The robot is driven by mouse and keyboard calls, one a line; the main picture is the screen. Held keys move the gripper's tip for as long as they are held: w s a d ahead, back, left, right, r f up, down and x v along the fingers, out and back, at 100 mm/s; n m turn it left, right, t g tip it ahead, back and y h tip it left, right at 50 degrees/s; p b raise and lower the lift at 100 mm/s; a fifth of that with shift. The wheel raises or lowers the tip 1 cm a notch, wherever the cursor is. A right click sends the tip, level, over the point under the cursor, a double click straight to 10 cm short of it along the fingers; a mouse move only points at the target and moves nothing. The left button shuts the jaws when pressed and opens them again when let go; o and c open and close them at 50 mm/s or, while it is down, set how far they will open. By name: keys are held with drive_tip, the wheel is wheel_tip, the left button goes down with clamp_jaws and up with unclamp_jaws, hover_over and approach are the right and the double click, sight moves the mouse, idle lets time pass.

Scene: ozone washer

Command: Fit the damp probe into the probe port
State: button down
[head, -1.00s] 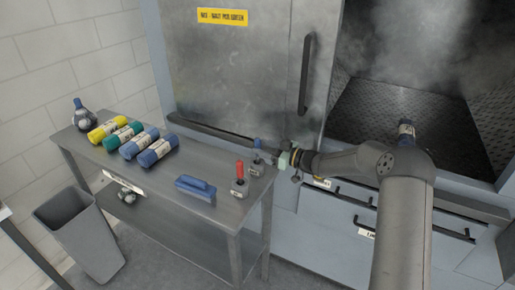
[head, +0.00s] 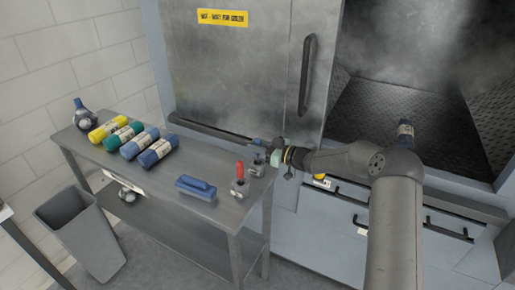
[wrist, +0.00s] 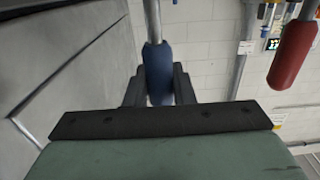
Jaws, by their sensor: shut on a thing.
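A probe with a blue handle shows in the wrist view (wrist: 158,65), its handle between my gripper's dark fingers and its metal rod running to the picture's top. In the head view, my gripper (head: 268,145) is shut on this handle, above a small grey block (head: 257,166) at the table's right end. A probe with a red handle (head: 239,169) stands upright in another grey block beside it; it also shows in the wrist view (wrist: 293,52). I cannot tell from the frames which probe is the damp one. I cannot make out the probe port.
A grey bin (head: 85,235) stands at left.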

wheel_tip(320, 180, up, 6)
drive_tip(key=shift+r+b, duration=0.25)
drive_tip(key=shift+b, duration=0.55)
drive_tip(key=b+v, duration=0.4)
drive_tip(key=v, duration=1.3)
wheel_tip(320, 180, up, 9)
drive_tip(key=d+p, duration=0.1)
drive_tip(key=p, duration=0.6)
drive_tip(key=shift+r+p, duration=0.2)
drive_tip(key=shift+p, duration=0.15)
drive_tip(key=shift+s+f, duration=0.1)
